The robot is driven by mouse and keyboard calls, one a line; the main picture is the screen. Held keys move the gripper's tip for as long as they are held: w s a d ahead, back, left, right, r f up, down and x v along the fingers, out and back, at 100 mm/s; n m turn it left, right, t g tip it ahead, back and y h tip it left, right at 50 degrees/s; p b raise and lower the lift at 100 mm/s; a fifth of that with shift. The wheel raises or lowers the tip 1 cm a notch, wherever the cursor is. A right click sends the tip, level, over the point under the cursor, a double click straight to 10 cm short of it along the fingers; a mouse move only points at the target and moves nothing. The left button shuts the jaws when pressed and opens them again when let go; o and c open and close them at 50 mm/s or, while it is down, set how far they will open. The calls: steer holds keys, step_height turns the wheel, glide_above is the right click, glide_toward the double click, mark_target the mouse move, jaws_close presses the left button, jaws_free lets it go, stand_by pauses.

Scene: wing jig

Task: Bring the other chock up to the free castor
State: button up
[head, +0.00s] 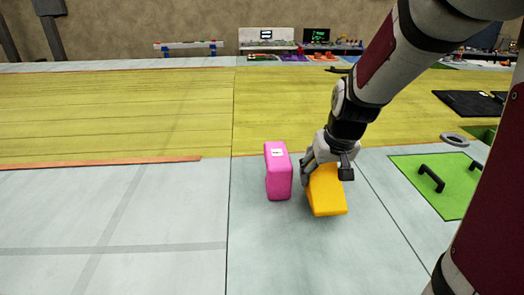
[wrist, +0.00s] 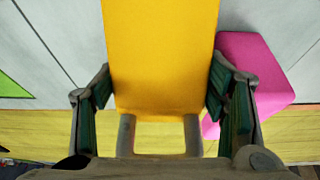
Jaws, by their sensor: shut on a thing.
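A yellow wedge-shaped chock (head: 327,193) is in my gripper (head: 326,168), just right of a pink box in the head view. The chock looks tilted; whether its lower edge touches the floor I cannot tell. In the wrist view the yellow chock (wrist: 160,55) fills the middle, with one finger of my gripper (wrist: 160,88) on each side. My gripper is shut on it. I cannot make out a castor or a second chock in either view.
The upright pink box (head: 278,172) stands close to the left of the chock. A green panel (head: 440,184) with black handles and a grey ring (head: 454,139) lie to the right. The grey floor at left is clear. Benches with equipment stand far back.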

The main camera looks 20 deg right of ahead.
mark_target(320, 182)
steer(key=shift+w+f, duration=0.1)
steer(key=shift+w, duration=0.4)
steer(key=shift+d+f, duration=0.1)
steer(key=shift+f, duration=1.55)
steer(key=shift+f, duration=0.2)
steer(key=o, duration=1.7)
steer(key=shift+s+r, duration=0.1)
